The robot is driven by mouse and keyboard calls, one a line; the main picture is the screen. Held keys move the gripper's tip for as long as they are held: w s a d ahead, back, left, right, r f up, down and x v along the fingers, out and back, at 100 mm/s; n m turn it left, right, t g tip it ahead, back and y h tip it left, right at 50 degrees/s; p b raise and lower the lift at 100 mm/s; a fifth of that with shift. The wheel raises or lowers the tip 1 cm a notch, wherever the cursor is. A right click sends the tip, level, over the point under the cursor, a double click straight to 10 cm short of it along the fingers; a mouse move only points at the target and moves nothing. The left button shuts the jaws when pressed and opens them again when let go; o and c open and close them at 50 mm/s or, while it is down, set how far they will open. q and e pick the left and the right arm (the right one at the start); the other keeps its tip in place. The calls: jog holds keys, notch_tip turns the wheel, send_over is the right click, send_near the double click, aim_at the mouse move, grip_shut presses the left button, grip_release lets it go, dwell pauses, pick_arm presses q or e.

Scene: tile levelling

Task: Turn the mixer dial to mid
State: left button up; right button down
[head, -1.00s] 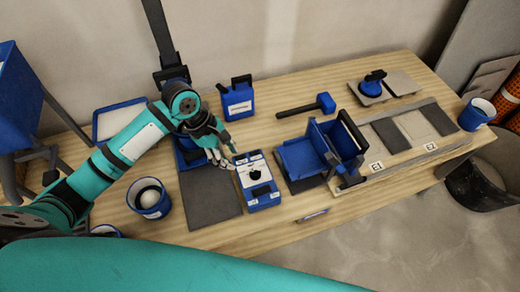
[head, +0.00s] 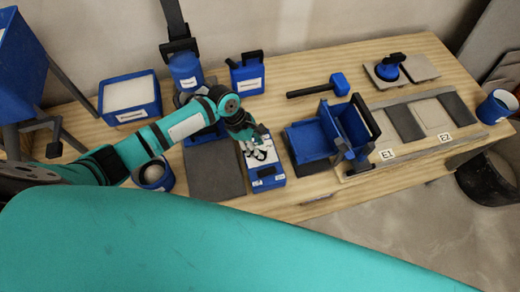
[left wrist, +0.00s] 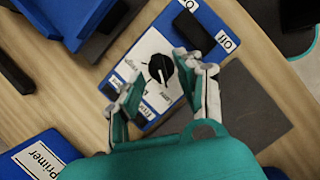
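The mixer control box (head: 266,183) is blue with a white labelled panel and stands on the table near its middle. In the left wrist view its round black dial (left wrist: 161,68) with a pale pointer mark sits on the white panel (left wrist: 142,55). The pointer's exact setting is too small to read. My left gripper (head: 257,152) is over the box and hides the dial in the head view. In the left wrist view its two fingers (left wrist: 156,76) are apart, one on each side of the dial; contact is not clear. My right gripper is not in view.
A dark grey mat (head: 215,170) lies left of the box. A blue open bin (head: 308,142) stands close on its right. A small blue bucket (head: 153,176) stands at left.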

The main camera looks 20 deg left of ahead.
pick_arm(q)
jog(key=shift+x, duration=0.75)
jog(key=shift+d+f, duration=0.15)
jog(key=shift+f, duration=0.15)
jog(key=shift+d+f, duration=0.1)
jog(key=shift+f, duration=0.15)
grip_shut()
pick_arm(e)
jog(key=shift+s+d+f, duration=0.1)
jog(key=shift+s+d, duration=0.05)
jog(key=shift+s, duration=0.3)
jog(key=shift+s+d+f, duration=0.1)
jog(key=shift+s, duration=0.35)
